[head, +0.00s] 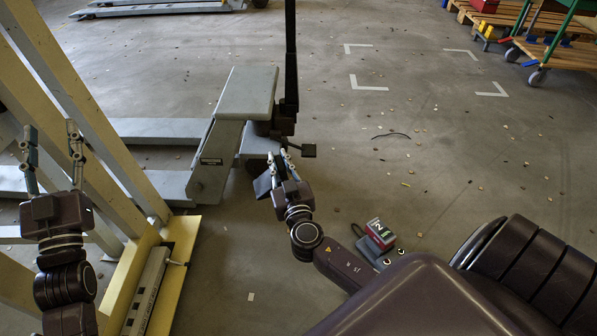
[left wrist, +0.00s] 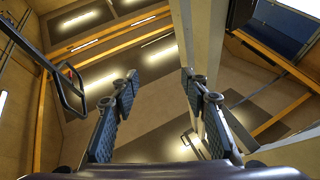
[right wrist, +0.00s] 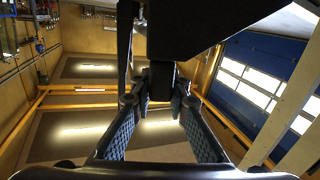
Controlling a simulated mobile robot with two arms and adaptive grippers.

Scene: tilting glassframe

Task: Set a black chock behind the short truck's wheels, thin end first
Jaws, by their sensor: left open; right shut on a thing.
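The grey pallet truck (head: 245,93) stands left of centre in the head view, its forks reaching left behind the yellow frame; its wheels are hard to make out. My right gripper (head: 284,161) is just right of and in front of the truck body, fingers pointing up and away. It is shut on a dark chock (head: 263,184), partly hidden by the fingers. In the right wrist view the black chock (right wrist: 205,28) looms above the fingertips (right wrist: 160,85); its thin end cannot be told. My left gripper (head: 52,135) is open and empty at far left, also in its wrist view (left wrist: 160,80).
A cream and yellow frame (head: 62,75) stands at left, close to my left gripper. A red and grey box (head: 380,234) lies on the floor near my right arm. Another pallet truck (head: 160,8) is at the back. Wooden carts (head: 560,50) stand at back right. The middle floor is mostly clear, with small debris.

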